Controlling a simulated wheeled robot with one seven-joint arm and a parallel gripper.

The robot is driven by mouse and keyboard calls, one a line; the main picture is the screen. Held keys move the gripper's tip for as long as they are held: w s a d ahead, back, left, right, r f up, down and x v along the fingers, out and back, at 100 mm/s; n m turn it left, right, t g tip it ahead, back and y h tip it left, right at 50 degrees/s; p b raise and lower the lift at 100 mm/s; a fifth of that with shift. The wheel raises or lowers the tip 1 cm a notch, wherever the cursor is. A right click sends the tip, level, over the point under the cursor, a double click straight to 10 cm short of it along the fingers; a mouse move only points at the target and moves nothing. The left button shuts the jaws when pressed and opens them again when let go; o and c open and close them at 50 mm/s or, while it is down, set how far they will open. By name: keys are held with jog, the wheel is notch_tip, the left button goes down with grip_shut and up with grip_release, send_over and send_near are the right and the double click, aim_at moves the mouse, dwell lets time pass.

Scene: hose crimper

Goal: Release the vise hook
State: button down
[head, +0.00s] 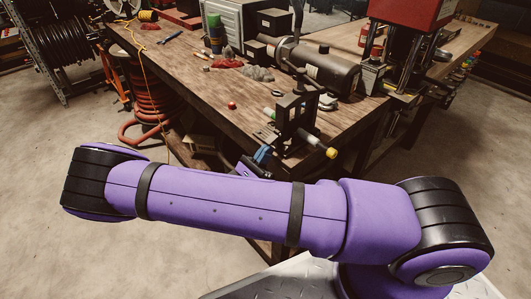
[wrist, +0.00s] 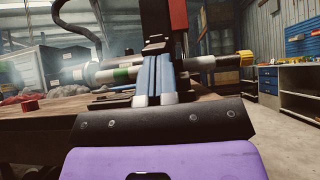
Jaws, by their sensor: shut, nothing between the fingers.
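A black vise (head: 296,112) stands at the near corner of the wooden workbench. A bar with a green-and-white left section and a yellow right end (head: 331,152) passes through it. My gripper (head: 262,154) is just left of and below the vise, mostly hidden behind my arm. In the wrist view, my gripper's blue fingers (wrist: 156,58) are together and empty, pointing at the vise's dark upright (wrist: 157,18). The bar's yellow end (wrist: 245,58) shows to their right. I cannot tell whether the fingers touch the vise. I cannot make out the hook separately.
The workbench (head: 185,72) carries a dark motor-like cylinder (head: 333,72), a small red object (head: 232,105) and several tools. A red press (head: 410,12) stands at the right. Floor at the right is clear.

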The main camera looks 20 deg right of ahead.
jog(key=shift+a+r+g+y, duration=0.2)
jog(key=shift+g+y, duration=0.1)
jog(key=shift+y, duration=0.5)
jog(key=shift+s+a+r, duration=0.15)
jog(key=shift+a+r, duration=0.05)
jog(key=shift+r, duration=0.1)
jog(key=shift+a+r+y, duration=0.15)
jog(key=shift+r+y, duration=0.25)
jog(key=shift+y, duration=0.2)
jog(key=shift+s+a+r+g+y, duration=0.15)
jog(key=shift+r+g+y, duration=0.3)
jog(key=shift+y, duration=0.35)
dwell(1.0)
